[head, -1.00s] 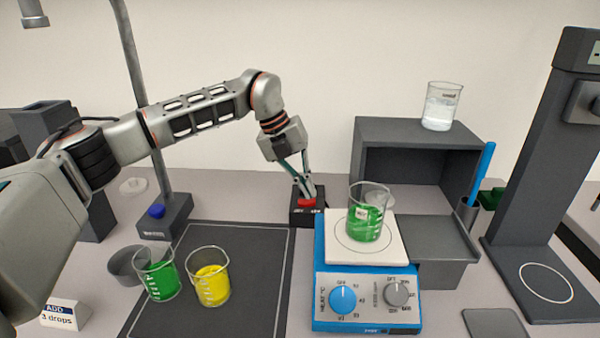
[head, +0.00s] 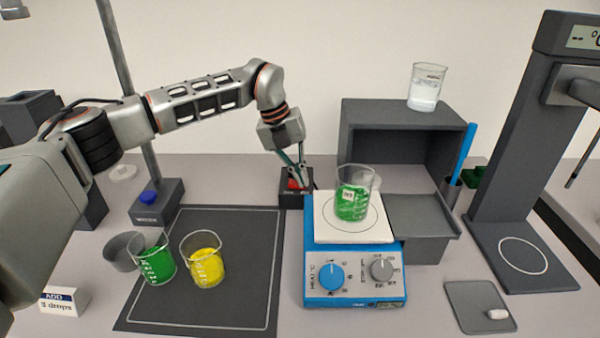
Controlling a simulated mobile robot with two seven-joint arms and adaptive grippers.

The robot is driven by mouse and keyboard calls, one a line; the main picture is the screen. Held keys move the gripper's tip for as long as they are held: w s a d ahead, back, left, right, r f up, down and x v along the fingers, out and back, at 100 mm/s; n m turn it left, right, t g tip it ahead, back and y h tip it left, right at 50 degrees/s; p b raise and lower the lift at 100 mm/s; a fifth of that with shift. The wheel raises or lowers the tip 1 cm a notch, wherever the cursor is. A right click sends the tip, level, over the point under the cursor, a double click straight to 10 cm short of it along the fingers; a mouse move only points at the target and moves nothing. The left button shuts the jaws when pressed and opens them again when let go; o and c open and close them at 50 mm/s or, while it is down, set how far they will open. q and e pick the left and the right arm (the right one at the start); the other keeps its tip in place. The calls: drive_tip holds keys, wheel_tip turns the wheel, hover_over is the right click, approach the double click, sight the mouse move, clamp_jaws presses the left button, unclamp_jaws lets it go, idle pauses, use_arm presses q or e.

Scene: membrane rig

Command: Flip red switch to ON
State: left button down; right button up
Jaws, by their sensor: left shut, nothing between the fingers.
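The red switch (head: 294,184) sits on a small black box (head: 289,201) behind the left corner of the blue hotplate. My left gripper (head: 299,184) points down at the switch, its fingers shut with nothing between them. The fingertips overlap the red switch in the head view and seem to touch it or be very close. They hide part of the switch, and I cannot tell its position from the picture. The right gripper is not in view.
The blue hotplate (head: 354,284) bears a beaker of green liquid (head: 352,205). Green (head: 157,265) and yellow (head: 207,267) beakers stand on the dark mat (head: 190,318). A stand with a blue button (head: 148,197) is left of the switch. A grey box (head: 400,118) stands behind the hotplate.

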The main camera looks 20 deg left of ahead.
sight(294, 185)
use_arm(q)
drive_tip(key=shift+a, duration=0.2)
drive_tip(key=shift+s+a+r+p, duration=0.1)
drive_tip(key=shift+a+p, duration=0.15)
drive_tip(key=shift+p, duration=0.1)
drive_tip(key=shift+s+a, duration=0.1)
drive_tip(key=shift+a, duration=0.3)
drive_tip(key=shift+r+p, duration=0.5)
drive_tip(key=shift+p, duration=0.15)
wheel_tip(294, 185, up, 3)
drive_tip(key=p, duration=0.3)
drive_tip(key=shift+r, duration=0.15)
wheel_tip(294, 185, up, 10)
drive_tip(key=b, duration=0.1)
drive_tip(key=shift+a, duration=0.15)
